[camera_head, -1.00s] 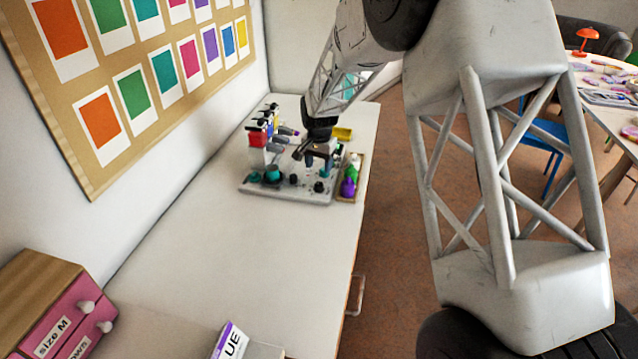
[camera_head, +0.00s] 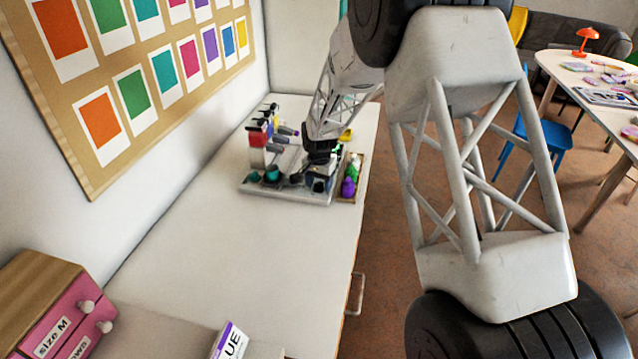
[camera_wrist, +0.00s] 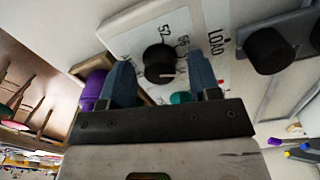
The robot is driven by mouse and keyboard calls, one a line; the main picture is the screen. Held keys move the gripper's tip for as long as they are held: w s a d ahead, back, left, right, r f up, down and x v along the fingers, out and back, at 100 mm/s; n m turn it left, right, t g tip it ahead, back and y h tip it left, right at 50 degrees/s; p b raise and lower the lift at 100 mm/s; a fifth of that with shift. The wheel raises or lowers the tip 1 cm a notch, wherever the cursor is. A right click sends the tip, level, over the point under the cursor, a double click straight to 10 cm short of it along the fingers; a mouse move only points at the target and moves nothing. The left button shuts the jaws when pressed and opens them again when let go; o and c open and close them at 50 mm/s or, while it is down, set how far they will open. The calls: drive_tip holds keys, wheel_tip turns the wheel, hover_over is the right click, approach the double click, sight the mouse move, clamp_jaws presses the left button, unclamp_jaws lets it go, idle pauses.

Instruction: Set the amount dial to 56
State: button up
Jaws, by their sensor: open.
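The amount dial (camera_wrist: 159,63) is a black round knob with a white pointer line, on a white panel (camera_wrist: 130,38) in the wrist view. The numbers 52 and 56 are printed beside it; any other numbers are hidden. The pointer line faces the gripper side of the picture, away from the printed numbers. My gripper (camera_wrist: 162,78) is open, with one blue-grey finger on each side of the dial; I cannot tell whether they touch it. In the head view my gripper (camera_head: 318,172) is over the right part of the bead board (camera_head: 285,194), and my wrist hides much of it.
Another black knob (camera_wrist: 270,50) stands right of the LOAD label. A purple bottle (camera_head: 348,187) and a green one stand in a tray at the board's right. Several coloured dispensers (camera_head: 258,140) stand at its back left.

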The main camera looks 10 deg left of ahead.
drive_tip(key=c, duration=0.9)
drive_tip(key=shift+n, duration=0.4)
drive_tip(key=shift+c, duration=0.2)
drive_tip(key=n, duration=0.3)
drive_tip(key=shift+n, duration=2)
drive_tip(key=o, duration=0.9)
